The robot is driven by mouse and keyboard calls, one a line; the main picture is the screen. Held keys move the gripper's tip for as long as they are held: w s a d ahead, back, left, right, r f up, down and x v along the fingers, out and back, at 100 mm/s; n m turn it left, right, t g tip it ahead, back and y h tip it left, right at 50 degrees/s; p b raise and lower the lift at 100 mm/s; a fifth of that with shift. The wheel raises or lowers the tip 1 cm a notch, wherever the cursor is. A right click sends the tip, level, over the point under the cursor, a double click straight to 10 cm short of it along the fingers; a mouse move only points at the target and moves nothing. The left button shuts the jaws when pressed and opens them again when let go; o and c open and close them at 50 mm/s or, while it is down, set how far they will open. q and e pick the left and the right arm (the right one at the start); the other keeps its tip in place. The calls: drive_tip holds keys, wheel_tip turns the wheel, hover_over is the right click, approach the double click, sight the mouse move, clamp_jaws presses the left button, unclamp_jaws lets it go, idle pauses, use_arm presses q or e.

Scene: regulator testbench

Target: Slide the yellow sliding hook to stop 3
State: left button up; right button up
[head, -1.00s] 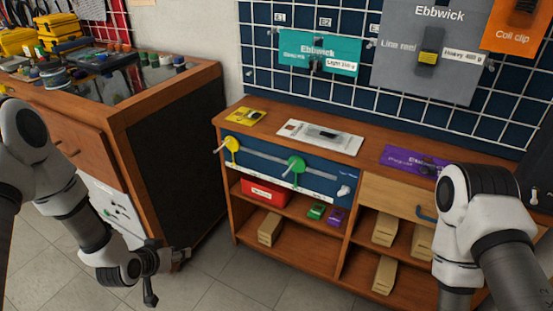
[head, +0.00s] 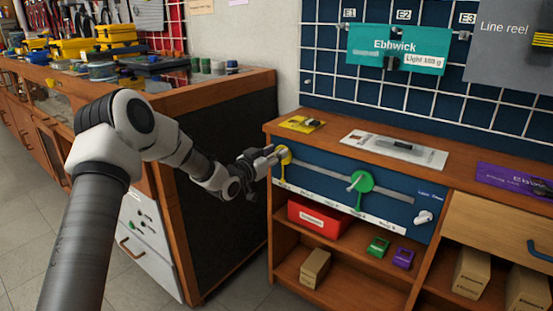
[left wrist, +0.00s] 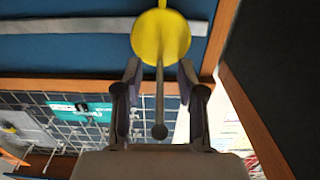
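The yellow sliding hook (head: 285,156) sits at the left end of a grey rail (head: 320,170) on a blue panel (head: 315,193). My left gripper (head: 274,154) is at the hook. In the left wrist view the yellow disc (left wrist: 161,38) is just beyond the fingertips, and its peg (left wrist: 159,105) points back between the fingers. My left gripper is open (left wrist: 160,75) there, with a gap on each side of the peg. A green hook (head: 361,182) sits farther right on the rail. The stop labels under the rail are too small to read surely. My right gripper is out of view.
A white knob (head: 423,217) is at the panel's right end. A dark-sided wooden cabinet (head: 228,170) stands close left of the bench, beside my left arm. A red box (head: 318,217) lies on the shelf below. The rail between the two hooks looks clear.

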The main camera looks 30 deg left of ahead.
use_arm(q)
clamp_jaws()
drive_tip(key=d, duration=0.5)
drive_tip(key=s+d+p, duration=0.1)
drive_tip(key=d, duration=1.1)
drive_tip(key=shift+s, duration=0.15)
unclamp_jaws()
